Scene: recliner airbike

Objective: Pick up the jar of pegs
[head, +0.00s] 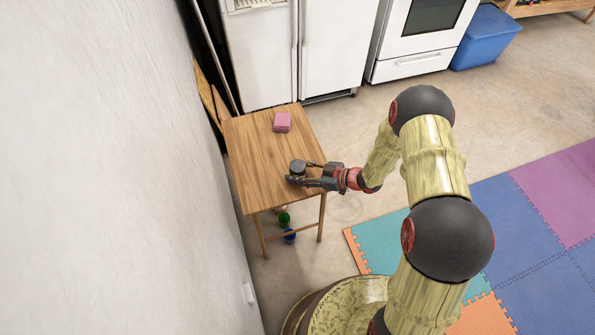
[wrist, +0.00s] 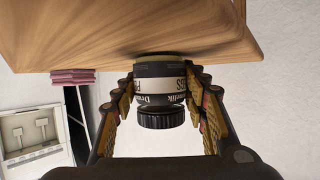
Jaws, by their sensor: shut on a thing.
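The jar of pegs (wrist: 160,88) is dark with a pale label band and a black ribbed lid, and shows upside down in the wrist view. In the head view the jar (head: 298,168) is at the right part of the small wooden table (head: 262,145). My gripper (head: 308,175) reaches in from the right at the table's edge, with a finger on each side of the jar. In the wrist view my gripper (wrist: 162,100) is shut on the jar. I cannot tell whether the jar's base touches the tabletop.
A pink block-like stack (head: 282,122) lies at the table's back. It also shows in the wrist view (wrist: 73,77). A white wall (head: 130,170) runs along the left and a white fridge (head: 265,55) stands behind. Green and blue round things (head: 287,226) are under the table.

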